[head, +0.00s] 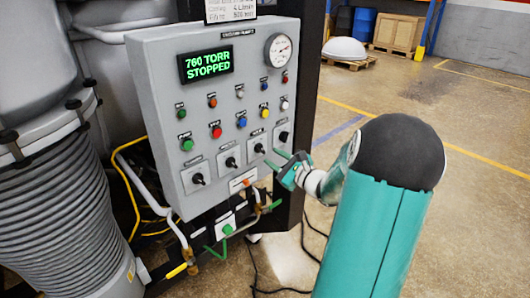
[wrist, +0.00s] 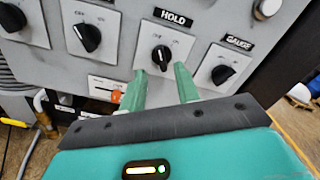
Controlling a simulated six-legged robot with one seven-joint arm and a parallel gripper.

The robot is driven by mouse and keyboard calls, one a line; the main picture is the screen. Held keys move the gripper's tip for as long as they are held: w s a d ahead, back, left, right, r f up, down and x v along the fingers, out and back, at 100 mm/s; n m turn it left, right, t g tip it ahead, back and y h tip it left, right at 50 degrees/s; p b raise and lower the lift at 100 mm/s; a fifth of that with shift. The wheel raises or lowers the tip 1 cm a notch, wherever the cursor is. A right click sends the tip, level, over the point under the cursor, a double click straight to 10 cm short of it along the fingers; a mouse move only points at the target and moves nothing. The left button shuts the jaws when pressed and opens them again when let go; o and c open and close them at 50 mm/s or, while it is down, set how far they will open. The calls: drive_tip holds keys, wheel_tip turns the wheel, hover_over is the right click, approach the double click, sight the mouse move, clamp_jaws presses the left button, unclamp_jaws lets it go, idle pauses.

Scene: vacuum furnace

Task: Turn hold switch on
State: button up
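The hold switch (wrist: 161,58) is a black rotary knob on a light square plate under a black HOLD label. Its pale pointer line looks close to upright; the small position marks are too blurred to read surely. In the head view it is the third knob (head: 259,148) in the bottom row. My gripper (wrist: 160,78) is open, its two green fingers apart on either side of the knob's lower part. Nothing is held, and I cannot tell whether a finger touches the knob. In the head view, my gripper (head: 279,160) is close to the panel.
The GAUGE knob (wrist: 223,73) is close on the right and another black knob (wrist: 88,38) on the left. An orange-tipped part (wrist: 116,96) is just left of my fingers. The display (head: 206,64) reads 760 TORR STOPPED. Open floor lies right of the panel.

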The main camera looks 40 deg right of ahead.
sight(263, 150)
drive_tip(key=shift+w, duration=2.35)
drive_tip(key=shift+r, duration=0.1)
drive_tip(key=shift+c, duration=0.4)
clamp_jaws()
